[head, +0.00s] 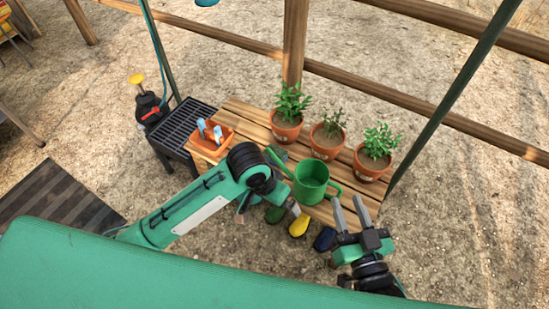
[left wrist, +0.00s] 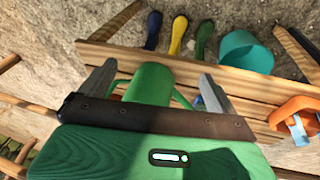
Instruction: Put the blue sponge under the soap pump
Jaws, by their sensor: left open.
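I see no blue sponge and no soap pump in either view. The wooden slatted table (head: 240,112) holds a green watering can (head: 311,182). In the left wrist view, the watering can (left wrist: 150,84) shows between the fingers of my open left gripper (left wrist: 158,72); I cannot tell whether they touch it. In the head view, my left wrist hides most of that gripper, beside the can. My right gripper (head: 346,199) is open, its fingers apart with nothing between them, at the table's right front end near the can.
An orange caddy (head: 225,132) with blue-handled tools sits at the table's left. Potted plants (head: 325,146) line its back. Green, yellow (head: 299,226) and blue (head: 324,239) items lie at the front. A teal bucket (left wrist: 246,52) shows in the wrist view. A dark slatted stand (head: 181,122) adjoins at left.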

